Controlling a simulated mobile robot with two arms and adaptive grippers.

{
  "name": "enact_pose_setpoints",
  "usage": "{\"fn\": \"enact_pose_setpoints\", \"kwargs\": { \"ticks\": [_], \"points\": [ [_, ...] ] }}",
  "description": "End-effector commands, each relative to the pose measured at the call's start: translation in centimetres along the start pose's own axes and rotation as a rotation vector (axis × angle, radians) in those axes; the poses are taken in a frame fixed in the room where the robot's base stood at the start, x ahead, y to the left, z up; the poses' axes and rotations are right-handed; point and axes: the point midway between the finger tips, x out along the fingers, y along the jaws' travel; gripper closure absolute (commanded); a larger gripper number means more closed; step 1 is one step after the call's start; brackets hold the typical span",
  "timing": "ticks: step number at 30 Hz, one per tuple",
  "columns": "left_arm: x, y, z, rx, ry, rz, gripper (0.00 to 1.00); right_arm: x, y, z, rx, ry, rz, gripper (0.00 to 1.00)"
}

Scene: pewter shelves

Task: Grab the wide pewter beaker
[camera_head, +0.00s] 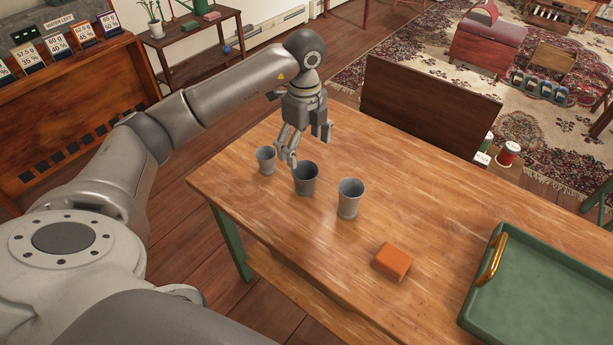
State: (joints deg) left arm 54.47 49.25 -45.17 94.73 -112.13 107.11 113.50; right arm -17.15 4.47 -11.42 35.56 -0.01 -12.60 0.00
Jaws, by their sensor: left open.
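Three grey pewter beakers stand upright in a slanting row on the wooden table (430,215). The left beaker (266,162) is the smallest. The middle beaker (306,184) looks broad and squat, with a dark inside, and seems to be the wide one. The right beaker (348,204) is taller and narrows toward its base. My left gripper (308,151) is open and empty, pointing down above and just behind the left and middle beakers. Its fingers appear apart from the beakers. My right gripper is not in view.
An orange block (392,261) lies nearer the front edge. A green tray (550,300) with a brass handle (491,262) takes up the table's right end. A dark wooden panel (428,107) rises at the far edge. The table's middle is clear.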

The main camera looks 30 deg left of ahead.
Motion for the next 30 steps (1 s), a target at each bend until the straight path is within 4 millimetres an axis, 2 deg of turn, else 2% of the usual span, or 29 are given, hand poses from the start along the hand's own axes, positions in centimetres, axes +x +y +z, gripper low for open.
{"fn": "enact_pose_setpoints", "kwargs": {
  "ticks": [4, 13, 21, 30],
  "points": [
    [2.6, 0.1, -0.1, 0.002, 0.003, 0.004, 0.14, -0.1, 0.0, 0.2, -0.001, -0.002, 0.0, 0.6],
    [5.3, -0.1, 0.0, 0.004, 0.005, 0.002, 0.14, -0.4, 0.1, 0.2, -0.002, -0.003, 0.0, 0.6],
    [9.1, -0.4, 0.3, 0.005, 0.005, 0.002, 0.14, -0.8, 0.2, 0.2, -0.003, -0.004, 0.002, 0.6],
    [9.5, -0.4, 0.3, 0.006, 0.004, -0.001, 0.14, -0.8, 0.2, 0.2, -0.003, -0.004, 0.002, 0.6]
  ]
}}
